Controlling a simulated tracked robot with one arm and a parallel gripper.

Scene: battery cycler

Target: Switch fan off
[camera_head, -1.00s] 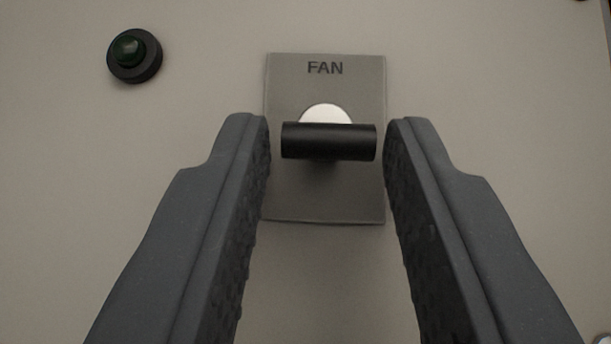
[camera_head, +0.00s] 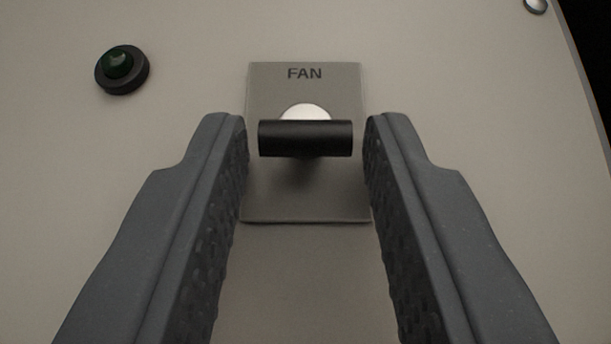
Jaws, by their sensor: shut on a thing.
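The fan switch has a black horizontal bar handle (camera_head: 305,138) with a pale round piece behind its top. It sits on a grey plate (camera_head: 305,205) lettered FAN, fixed to a beige panel. My gripper (camera_head: 306,140) has one dark, textured finger on each side of the handle, and is shut on it across its two ends. Thin gaps seem to show beside the bar ends, so the exact contact is hard to see. The handle's stem is mostly hidden behind the bar.
A dark green round button or lamp in a black ring (camera_head: 121,69) is on the panel at upper left. A small shiny round part (camera_head: 536,5) is at the top right, near the panel's right edge. The panel (camera_head: 480,100) is otherwise bare around the switch.

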